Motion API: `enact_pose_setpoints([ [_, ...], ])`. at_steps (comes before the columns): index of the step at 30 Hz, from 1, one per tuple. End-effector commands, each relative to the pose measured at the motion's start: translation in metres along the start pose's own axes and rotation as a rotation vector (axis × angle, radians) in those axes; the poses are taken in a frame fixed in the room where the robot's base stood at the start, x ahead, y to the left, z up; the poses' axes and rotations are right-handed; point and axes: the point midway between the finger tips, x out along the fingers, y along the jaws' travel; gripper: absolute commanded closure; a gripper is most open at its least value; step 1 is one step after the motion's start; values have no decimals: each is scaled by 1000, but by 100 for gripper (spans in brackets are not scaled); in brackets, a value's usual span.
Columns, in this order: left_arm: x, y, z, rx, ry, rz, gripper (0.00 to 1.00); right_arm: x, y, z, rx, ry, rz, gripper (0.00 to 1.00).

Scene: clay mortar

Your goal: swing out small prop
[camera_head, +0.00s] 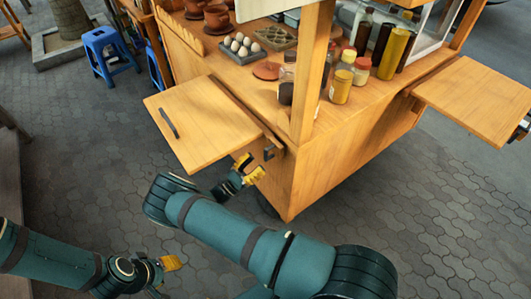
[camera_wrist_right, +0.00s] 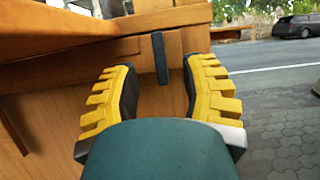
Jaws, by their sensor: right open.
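A small dark prop (camera_head: 268,152) sits on the wooden cart's end face, just below the corner of the fold-out side shelf (camera_head: 190,120). In the right wrist view the prop (camera_wrist_right: 160,58) shows as a dark upright bar between the yellow fingers, a little beyond them. My right gripper (camera_head: 249,168) is open and empty, close to the prop, with its fingers on either side of the bar in the wrist view. I cannot tell if a finger touches it. My left gripper (camera_head: 158,274) is low at the left, away from the cart; its opening is unclear.
The cart top (camera_head: 245,80) carries a tray of eggs (camera_head: 242,46), bottles (camera_head: 341,84) and brown pots (camera_head: 217,18). A second shelf (camera_head: 480,98) stands out on the right. Blue stools (camera_head: 108,50) stand at the back left. The paving (camera_head: 80,150) left of the cart is clear.

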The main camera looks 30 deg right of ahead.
Motion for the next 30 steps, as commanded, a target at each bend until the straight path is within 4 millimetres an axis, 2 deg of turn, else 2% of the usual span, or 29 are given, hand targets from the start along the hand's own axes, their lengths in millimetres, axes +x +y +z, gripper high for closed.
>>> enact_pose_setpoints([
  [3, 0, 0, 0, 0, 0, 0, 53, 22, 0, 0, 0, 0, -3, 56],
  [9, 0, 0, 0, 0, -1, 0, 53, 45, 0, 0, 0, 2, -2, 56],
  [21, 0, 0, 0, 0, 0, 0, 53, 53, 0, 0, 1, 1, -1, 56],
  [22, 0, 0, 0, 0, 0, 0, 53, 53, 0, 0, 1, 2, -1, 53],
  [26, 0, 0, 0, 0, 0, 0, 53, 53, 0, 0, 1, 2, -1, 99],
  [30, 0, 0, 0, 0, 0, 0, 53, 53, 0, 0, 1, 2, -1, 100],
])
